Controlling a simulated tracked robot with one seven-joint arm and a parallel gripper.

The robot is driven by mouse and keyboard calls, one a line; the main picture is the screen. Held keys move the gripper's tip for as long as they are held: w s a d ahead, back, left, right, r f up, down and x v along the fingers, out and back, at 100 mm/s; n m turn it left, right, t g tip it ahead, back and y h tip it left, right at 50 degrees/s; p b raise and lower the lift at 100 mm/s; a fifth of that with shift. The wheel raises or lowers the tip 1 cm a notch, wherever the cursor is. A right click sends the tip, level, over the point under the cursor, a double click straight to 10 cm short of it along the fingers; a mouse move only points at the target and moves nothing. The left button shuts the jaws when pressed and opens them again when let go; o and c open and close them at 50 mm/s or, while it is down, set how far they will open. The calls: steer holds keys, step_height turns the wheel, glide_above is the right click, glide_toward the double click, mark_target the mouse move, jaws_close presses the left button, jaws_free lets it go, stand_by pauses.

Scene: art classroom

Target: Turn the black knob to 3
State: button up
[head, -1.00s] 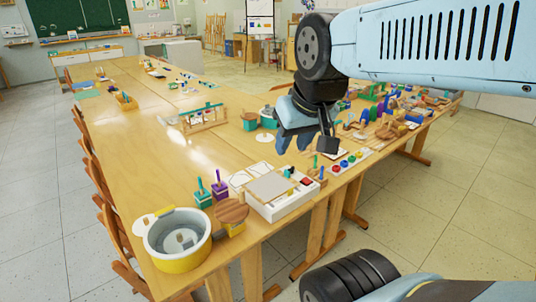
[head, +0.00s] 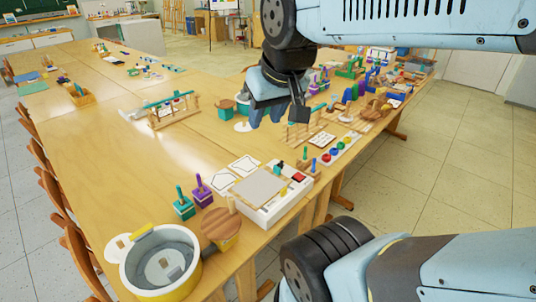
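A white box (head: 284,208) with a grey top plate (head: 258,187) stands near the table's front edge. I cannot tell for sure whether the dark piece is the black knob, and no number marks are readable. My gripper (head: 268,113) hangs above the table, higher than the box and apart from it.
A grey and yellow pot (head: 160,262) stands at the front left beside a round wooden piece (head: 220,224). Teal (head: 183,207) and purple (head: 202,192) peg blocks stand behind. A board with coloured discs (head: 340,148) lies right of the box.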

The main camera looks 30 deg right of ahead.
steer(key=w+d+f+n+g+h, duration=0.2)
steer(key=w+d+n, duration=0.1)
steer(key=w+n, duration=0.3)
steer(key=n+g+y, duration=0.2)
steer(key=n+g, duration=0.2)
steer(key=n, duration=1.2)
glide_above(281, 162)
step_height(281, 162, down, 19)
step_height(281, 162, down, 14)
steer(key=shift+w+a+r, duration=0.1)
steer(key=shift+w+r, duration=0.05)
steer(key=shift+r, duration=0.1)
steer(key=shift+c, duration=0.3)
jaws_close()
